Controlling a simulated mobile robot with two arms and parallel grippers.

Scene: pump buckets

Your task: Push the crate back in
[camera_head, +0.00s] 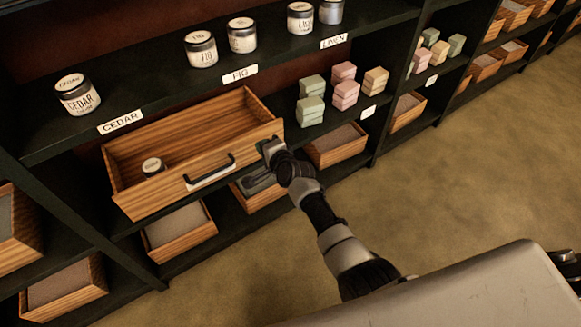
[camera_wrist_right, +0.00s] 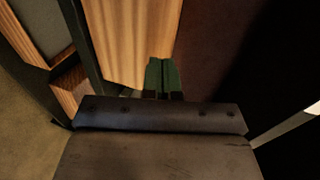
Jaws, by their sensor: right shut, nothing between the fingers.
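The wooden crate (camera_head: 195,183) sticks out of the middle shelf at the left in the head view, with a black handle (camera_head: 210,172) on its front. One small jar (camera_head: 152,167) stands inside it. My right gripper (camera_head: 268,147) is at the right end of the crate's front, with its arm reaching up from the lower middle. In the right wrist view its green fingertips (camera_wrist_right: 163,75) are together and empty, close to a wooden panel (camera_wrist_right: 130,35). I cannot tell whether they touch it. My left gripper is not in view.
Labelled jars (camera_head: 201,50) stand on the shelf above the crate. Stacked pink, green and yellow blocks (camera_head: 345,86) sit to its right. Lower crates (camera_head: 180,230) lie beneath it. The floor (camera_head: 470,160) in front of the shelves at the right is clear.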

